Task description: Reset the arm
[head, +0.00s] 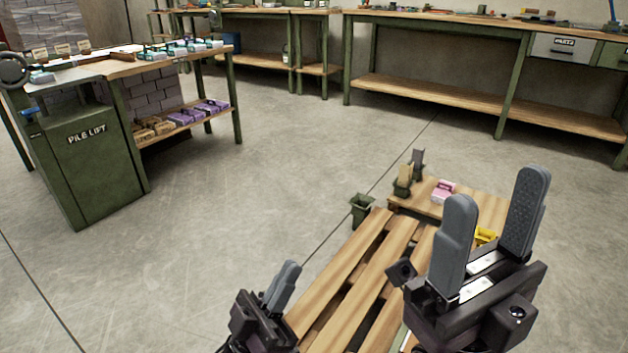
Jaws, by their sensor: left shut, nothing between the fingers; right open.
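My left gripper (288,284) is low in the head view, left of the slatted wooden top. Its fingers are together with nothing between them. My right gripper (495,215) is at the lower right, nearer the camera. Its two grey fingers point up and stand wide apart, with nothing between them. It hides part of the wooden surface behind it.
A slatted wooden top (345,262) lies below the grippers. A wooden board (418,205) behind it bears a pink item (443,190) and a yellow item (485,236). A green bin (361,209) is beside it. A pile lift (88,160) stands left; the floor between is clear.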

